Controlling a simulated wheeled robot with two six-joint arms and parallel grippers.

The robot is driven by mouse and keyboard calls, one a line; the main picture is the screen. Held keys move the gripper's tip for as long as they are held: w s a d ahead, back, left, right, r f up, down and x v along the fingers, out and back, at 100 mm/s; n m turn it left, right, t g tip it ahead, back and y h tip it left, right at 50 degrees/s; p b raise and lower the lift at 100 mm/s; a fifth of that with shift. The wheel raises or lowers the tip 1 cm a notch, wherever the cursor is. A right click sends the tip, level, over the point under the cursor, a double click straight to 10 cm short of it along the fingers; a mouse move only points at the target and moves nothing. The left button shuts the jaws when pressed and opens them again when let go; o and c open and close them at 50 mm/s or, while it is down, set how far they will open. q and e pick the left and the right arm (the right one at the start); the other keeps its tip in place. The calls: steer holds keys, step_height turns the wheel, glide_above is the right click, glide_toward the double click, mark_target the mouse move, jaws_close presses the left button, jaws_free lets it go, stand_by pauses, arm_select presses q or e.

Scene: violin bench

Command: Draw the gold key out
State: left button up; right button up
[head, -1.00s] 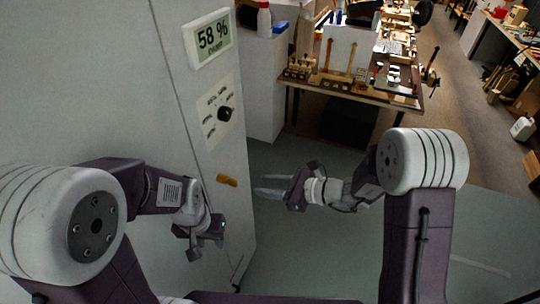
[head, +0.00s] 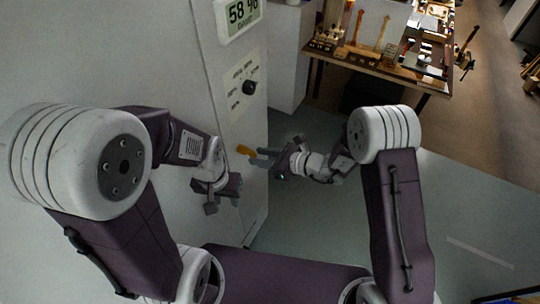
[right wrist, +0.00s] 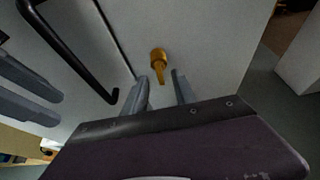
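The gold key (head: 244,149) sticks out of the grey cabinet's narrow face, below a black knob. It also shows in the right wrist view (right wrist: 158,62), pointing toward the camera. My right gripper (head: 260,156) is at the key from the right. In the right wrist view (right wrist: 160,82) its two fingers are apart, with the key's end near the gap between their tips. I see no finger closed on it. My left gripper (head: 224,194) is lower left of the key, in front of the cabinet. Its two fingers (right wrist: 30,90) look apart and empty in the right wrist view.
The cabinet (head: 226,110) carries a display reading 58 % (head: 240,14) and a black knob (head: 249,88). A black bar handle (right wrist: 75,55) shows left of the key in the right wrist view. A workbench with violin parts (head: 375,67) stands behind. The floor to the right is open.

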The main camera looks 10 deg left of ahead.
steer(key=shift+w+f, duration=0.1)
steer(key=shift+w, duration=0.05)
steer(key=shift+c, duration=0.3)
jaws_close()
